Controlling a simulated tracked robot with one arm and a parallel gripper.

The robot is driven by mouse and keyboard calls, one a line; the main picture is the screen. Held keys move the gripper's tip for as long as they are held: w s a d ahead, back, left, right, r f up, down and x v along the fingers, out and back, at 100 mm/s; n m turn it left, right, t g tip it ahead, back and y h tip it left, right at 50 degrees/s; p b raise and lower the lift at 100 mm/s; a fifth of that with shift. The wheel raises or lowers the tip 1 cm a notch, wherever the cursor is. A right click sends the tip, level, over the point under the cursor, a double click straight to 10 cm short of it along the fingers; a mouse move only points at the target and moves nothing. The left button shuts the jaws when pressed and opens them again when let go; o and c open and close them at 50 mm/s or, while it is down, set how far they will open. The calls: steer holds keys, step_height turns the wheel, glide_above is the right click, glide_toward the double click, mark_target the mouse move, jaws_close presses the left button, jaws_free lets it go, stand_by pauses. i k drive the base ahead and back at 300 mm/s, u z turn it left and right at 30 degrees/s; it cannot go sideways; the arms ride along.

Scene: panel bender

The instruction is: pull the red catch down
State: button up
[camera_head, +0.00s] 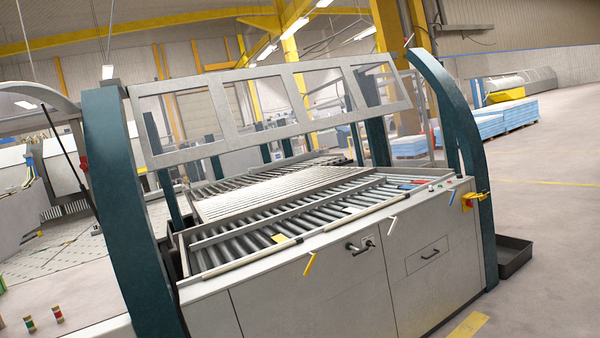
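No red part can be told for certain as the catch at this size. A small red part (84,162) sits on the outer left side of the left teal post. A red and yellow fitting (468,202) is at the right teal post, near the cabinet's top right corner. A small flat red piece (420,181) lies at the right end of the roller bed, beside a blue one (404,187). My gripper is not in view.
The grey cabinet (300,300) has a yellow handle (310,264), a white handle (392,226) and black handles on its front. A framed clear guard (270,105) spans the teal posts above the roller bed (250,240). Grey floor at right is open beyond a dark tray (514,258).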

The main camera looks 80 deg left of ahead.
mark_target(84, 165)
steer(key=u, duration=1.2)
steer(key=i, duration=0.1)
steer(key=u, duration=2.4)
steer(key=i, duration=2.85)
steer(key=z, duration=0.1)
